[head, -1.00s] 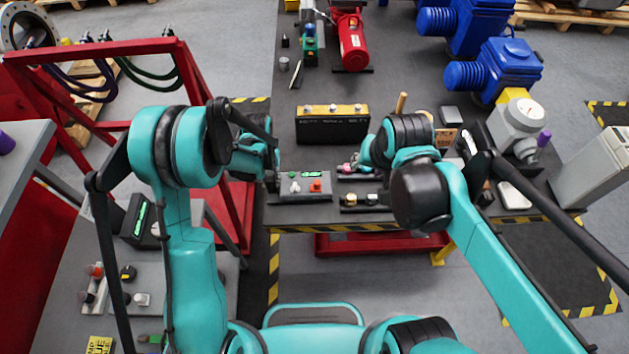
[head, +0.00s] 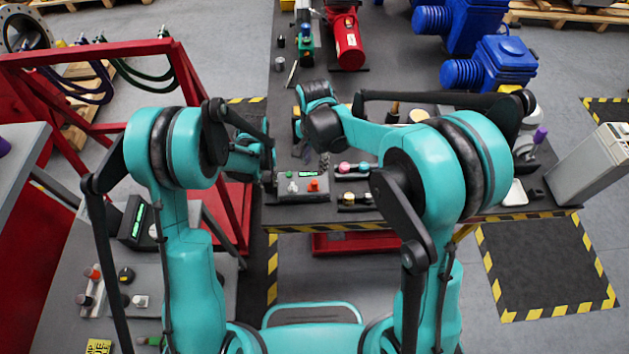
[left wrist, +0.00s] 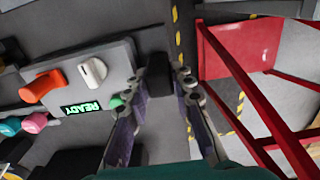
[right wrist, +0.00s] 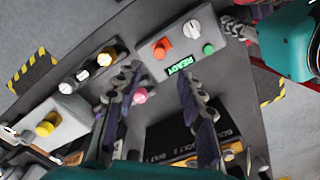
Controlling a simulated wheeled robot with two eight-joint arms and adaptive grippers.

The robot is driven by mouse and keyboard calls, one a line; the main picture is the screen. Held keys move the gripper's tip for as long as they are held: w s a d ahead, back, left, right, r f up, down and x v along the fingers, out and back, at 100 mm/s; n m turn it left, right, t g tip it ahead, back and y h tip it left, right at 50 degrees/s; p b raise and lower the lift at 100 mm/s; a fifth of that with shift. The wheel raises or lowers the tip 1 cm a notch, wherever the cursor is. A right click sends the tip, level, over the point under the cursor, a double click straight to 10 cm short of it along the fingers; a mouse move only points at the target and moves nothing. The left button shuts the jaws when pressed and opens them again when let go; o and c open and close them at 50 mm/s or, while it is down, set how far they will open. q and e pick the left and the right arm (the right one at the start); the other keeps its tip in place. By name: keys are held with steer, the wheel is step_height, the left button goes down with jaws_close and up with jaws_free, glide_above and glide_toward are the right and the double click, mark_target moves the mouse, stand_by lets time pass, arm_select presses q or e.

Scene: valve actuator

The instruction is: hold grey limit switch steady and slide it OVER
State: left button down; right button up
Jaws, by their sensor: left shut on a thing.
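My left gripper (left wrist: 160,95) is shut on a dark grey block (left wrist: 158,74), which seems to be the grey limit switch. The block sits beside the end of the control box (left wrist: 85,80) with the READY display; I cannot tell if they touch. In the head view my left gripper (head: 270,178) is at the left end of the control box (head: 303,187), and the block cannot be made out. My right gripper (right wrist: 160,85) is open and empty, pointing down over the table between the control box and a black and yellow block (right wrist: 200,135).
Strips with coloured knobs (head: 352,168) lie right of the control box. A red cylinder (head: 347,45) and blue motors (head: 490,65) stand further back. A red frame (head: 110,55) stands left of the table. The striped table edge (head: 340,227) is in front.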

mark_target(315, 181)
step_height(315, 181, down, 11)
steer(key=shift+r, duration=0.1)
stand_by(0.3)
steer(key=shift+d, duration=0.15)
jaws_close()
